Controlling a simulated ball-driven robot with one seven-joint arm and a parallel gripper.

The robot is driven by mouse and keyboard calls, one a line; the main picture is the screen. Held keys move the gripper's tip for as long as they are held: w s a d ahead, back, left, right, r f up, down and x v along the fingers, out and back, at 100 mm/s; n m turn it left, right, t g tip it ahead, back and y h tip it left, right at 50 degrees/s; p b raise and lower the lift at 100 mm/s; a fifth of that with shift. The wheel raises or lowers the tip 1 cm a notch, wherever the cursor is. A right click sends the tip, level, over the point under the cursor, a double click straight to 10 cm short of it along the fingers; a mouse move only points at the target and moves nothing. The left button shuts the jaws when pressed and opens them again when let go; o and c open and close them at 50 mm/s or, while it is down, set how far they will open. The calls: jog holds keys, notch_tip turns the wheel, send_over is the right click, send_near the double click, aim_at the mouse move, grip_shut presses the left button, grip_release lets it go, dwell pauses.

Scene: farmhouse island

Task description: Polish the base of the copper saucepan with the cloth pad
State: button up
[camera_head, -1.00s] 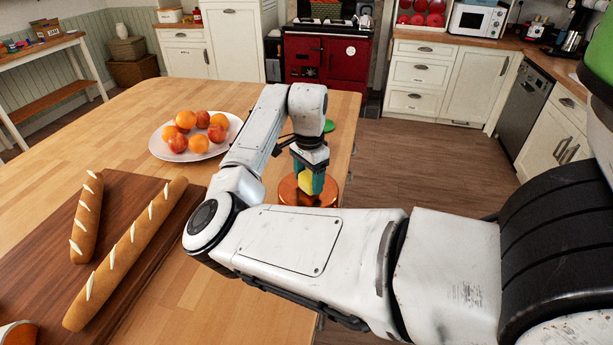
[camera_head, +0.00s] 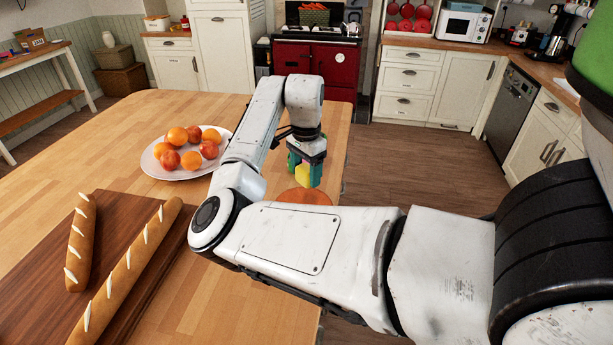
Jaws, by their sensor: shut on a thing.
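The copper saucepan (camera_head: 305,197) shows as a flat orange disc near the right edge of the wooden island. My white arm covers its near side, and I cannot make out a handle. My gripper (camera_head: 306,172) has teal fingers shut on the yellow cloth pad (camera_head: 303,173). The gripper and pad appear at the far edge of the copper disc. I cannot tell whether the pad touches the copper or is held just above it.
A white plate (camera_head: 150,163) of oranges and reddish fruit stands beyond my arm's elbow. A dark wooden board (camera_head: 110,240) with two loaves lies at the left. The island's right edge (camera_head: 343,170) is close to the saucepan, with open floor beyond.

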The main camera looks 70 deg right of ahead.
jog(key=shift+r, duration=1.15)
jog(key=shift+a, duration=0.1)
